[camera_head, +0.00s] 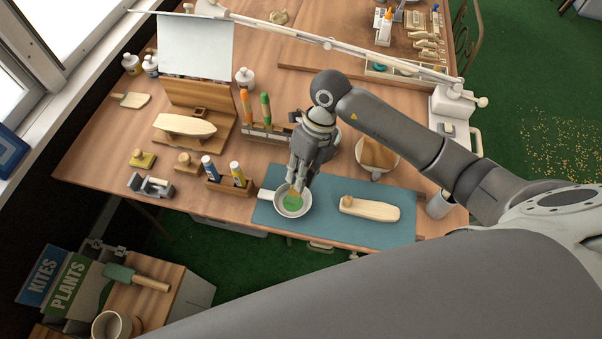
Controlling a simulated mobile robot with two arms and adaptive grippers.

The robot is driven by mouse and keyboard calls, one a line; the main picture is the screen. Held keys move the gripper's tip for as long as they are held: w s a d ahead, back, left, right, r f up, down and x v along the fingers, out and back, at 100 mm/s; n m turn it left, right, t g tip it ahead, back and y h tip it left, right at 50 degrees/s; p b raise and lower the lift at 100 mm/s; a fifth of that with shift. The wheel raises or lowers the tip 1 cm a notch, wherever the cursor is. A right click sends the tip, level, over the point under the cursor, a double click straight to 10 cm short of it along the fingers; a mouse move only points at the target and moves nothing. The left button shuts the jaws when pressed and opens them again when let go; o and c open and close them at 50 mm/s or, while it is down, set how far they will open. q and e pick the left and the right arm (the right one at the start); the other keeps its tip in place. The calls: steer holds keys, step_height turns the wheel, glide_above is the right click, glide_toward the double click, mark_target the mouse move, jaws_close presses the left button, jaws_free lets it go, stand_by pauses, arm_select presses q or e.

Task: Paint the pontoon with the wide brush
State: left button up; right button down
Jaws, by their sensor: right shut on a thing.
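A pale, unpainted wooden piece with rounded ends and a small knob, apparently the pontoon (378,211), lies on the mat right of the pan. My left gripper is out of view.
The blue mat (325,228) lies at the table's front edge. A bowl (365,160) stands behind the pontoon. Left of the mat are a glue-stick holder (229,188), a small vise (150,185) and a boat hull (185,126). A lamp arm (330,43) spans the back.

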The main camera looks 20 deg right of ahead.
steer(key=shift+f, duration=0.1)
stand_by(0.5)
steer(key=shift+r+p, duration=2.55)
steer(key=shift+r, duration=1.05)
steer(key=shift+w+a+r+n, duration=0.1)
steer(key=shift+a+r+n, duration=0.25)
steer(key=shift+n, duration=0.35)
steer(key=s+d+r+n+h, duration=0.1)
steer(key=r+n+h, duration=0.1)
steer(key=n, duration=0.8)
steer(key=s+d+r+n+t+h, duration=0.1)
steer(key=r+n, duration=0.4)
steer(key=n, duration=0.5)
steer(key=s+d+r+n+t+h, duration=0.1)
steer(key=d+r+n+h, duration=0.1)
steer(key=n, duration=0.8)
steer(key=r+h, duration=0.1)
steer(key=h, duration=0.1)
steer(key=shift+s+d+r+n+h+b, duration=0.3)
steer(key=shift+s+d+r+n+b, duration=0.05)
steer(key=shift+d+r+n, duration=0.05)
